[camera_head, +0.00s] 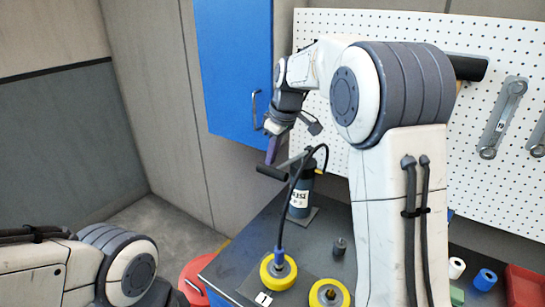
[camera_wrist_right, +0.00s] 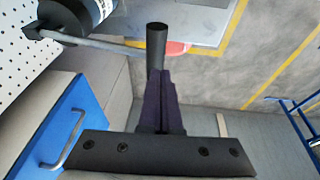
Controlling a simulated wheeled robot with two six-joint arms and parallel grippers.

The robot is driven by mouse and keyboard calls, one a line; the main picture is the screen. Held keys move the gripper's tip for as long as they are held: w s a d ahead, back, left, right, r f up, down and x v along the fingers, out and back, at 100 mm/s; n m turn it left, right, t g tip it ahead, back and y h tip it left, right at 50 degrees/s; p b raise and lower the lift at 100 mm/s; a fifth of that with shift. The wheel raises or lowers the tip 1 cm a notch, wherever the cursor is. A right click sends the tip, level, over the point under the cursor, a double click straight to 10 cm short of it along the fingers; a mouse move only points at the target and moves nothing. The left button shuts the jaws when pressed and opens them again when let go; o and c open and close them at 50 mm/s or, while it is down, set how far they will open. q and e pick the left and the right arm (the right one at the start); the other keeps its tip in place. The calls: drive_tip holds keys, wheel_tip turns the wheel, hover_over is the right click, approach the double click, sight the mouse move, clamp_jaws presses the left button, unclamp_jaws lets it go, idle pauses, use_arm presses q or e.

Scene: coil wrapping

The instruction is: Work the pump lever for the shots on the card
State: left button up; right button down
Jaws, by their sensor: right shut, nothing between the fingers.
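The dark pump (camera_head: 300,197) stands upright on the bench, with a white label on its body. Its lever has a black cross grip (camera_head: 272,172) at the left end; the grip also shows upright in the right wrist view (camera_wrist_right: 157,42). My right gripper (camera_head: 272,152) is shut and empty, its purple fingers (camera_wrist_right: 159,98) right at the grip. I cannot tell whether they touch it. A black hose runs from the pump to a yellow ring (camera_head: 269,277). A small white card (camera_head: 263,299) with a dark mark lies in front of that ring. My left gripper is out of view.
A second yellow ring (camera_head: 341,294) and a small dark cylinder (camera_head: 339,247) stand on the bench (camera_head: 237,262). A blue cabinet (camera_head: 232,65) hangs behind. Wrenches (camera_head: 500,118) hang on the pegboard. A red round object (camera_head: 192,277) is left of the bench.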

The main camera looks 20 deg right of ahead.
drive_tip(key=shift+w+d+f, duration=0.1)
drive_tip(key=shift+d+f, duration=0.05)
drive_tip(key=shift+f, duration=0.7)
wheel_tip(320, 180, down, 10)
drive_tip(key=s+a+t+h+b, duration=0.1)
drive_tip(key=h+b, duration=0.1)
drive_tip(key=b, duration=0.9)
drive_tip(key=shift+s+a+r+t, duration=0.2)
drive_tip(key=shift+t, duration=0.1)
drive_tip(key=a+p+v, duration=0.1)
drive_tip(key=a+v, duration=0.1)
drive_tip(key=v, duration=1.2)
drive_tip(key=shift+w+r+p, duration=0.2)
drive_tip(key=shift+r+p, duration=0.15)
drive_tip(key=shift+r, duration=0.1)
